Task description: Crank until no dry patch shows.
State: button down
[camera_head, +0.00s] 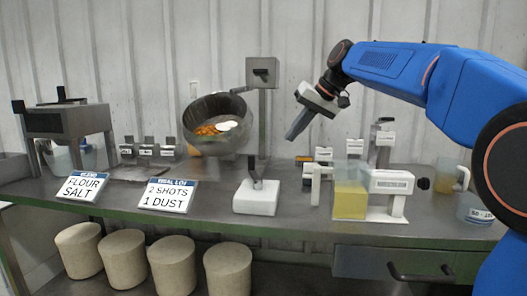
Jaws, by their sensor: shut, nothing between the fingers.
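A tilted metal drum (205,106) hangs from a grey post at the middle of the counter, its mouth facing me. Inside lie orange pieces (208,130), with a pale whitish patch (228,126) at their right; I cannot tell whether it is dry coating. A white block with a dark upright lever (256,181) stands below and right of the drum; it may be the crank. My gripper (293,135) is shut and empty, pointing down-left in the air right of the drum, apart from both drum and lever.
A grey machine (65,122) is at far left. A clear container of yellow liquid (350,200) and white fixtures (392,182) occupy the right. Several beige canisters (172,263) sit below.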

send_over(254, 169)
jog(key=d, duration=0.3)
notch_tip(254, 169, down, 8)
jog(key=shift+w, duration=0.15)
dwell(0.4)
